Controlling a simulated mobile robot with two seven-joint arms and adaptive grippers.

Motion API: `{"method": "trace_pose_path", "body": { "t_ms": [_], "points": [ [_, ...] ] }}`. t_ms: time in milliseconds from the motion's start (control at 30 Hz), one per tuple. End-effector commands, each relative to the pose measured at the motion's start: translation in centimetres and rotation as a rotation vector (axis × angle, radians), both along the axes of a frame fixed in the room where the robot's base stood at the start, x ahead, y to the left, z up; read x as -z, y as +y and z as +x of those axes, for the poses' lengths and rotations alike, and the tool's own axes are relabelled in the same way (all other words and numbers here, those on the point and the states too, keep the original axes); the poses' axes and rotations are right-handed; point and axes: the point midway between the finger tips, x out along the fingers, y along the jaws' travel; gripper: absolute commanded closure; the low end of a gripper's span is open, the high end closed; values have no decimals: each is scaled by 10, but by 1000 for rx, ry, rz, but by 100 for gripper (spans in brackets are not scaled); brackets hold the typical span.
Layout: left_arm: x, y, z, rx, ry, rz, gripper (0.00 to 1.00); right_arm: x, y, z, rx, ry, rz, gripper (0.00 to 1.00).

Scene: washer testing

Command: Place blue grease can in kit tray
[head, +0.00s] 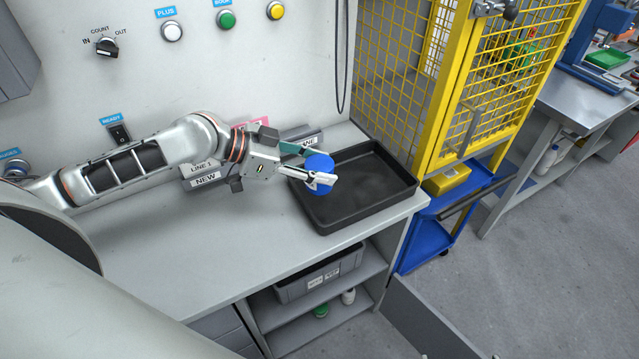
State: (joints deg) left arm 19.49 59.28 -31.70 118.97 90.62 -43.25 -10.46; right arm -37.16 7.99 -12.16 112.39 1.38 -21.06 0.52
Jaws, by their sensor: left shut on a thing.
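The blue grease can (319,162) shows as a round blue shape in the head view. My left gripper (322,177) is shut on it and holds it over the left part of the black kit tray (395,190). The gripper's fingers cover part of the can. The tray lies on the right end of the grey workbench, and the part of its floor that shows is empty. I cannot tell how high the can is above the tray floor. My right gripper is not in view.
Grey label holders (205,180) stand on the bench behind my left arm. A yellow mesh cage (450,90) rises just beyond the tray's right side. A grey bin (320,277) sits on the shelf below. The bench front (190,270) is clear.

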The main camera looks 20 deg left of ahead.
Motion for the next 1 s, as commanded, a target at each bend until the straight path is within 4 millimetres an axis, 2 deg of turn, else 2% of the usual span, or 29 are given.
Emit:
{"method": "trace_pose_path", "body": {
  "t_ms": [167, 433, 900, 933, 1000],
  "points": [
    [12, -1, 1, 0, -1, -3, 85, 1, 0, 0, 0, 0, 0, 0],
    [48, 0, 0, -1, 0, -3, 85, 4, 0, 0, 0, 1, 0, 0],
    [56, 0, 1, 0, -3, -2, 85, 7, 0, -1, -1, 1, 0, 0],
    [56, 0, 0, 0, -1, 0, 53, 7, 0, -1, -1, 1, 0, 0],
    [56, 0, 0, 0, -1, 0, 42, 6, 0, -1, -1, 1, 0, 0]
  ]
}}
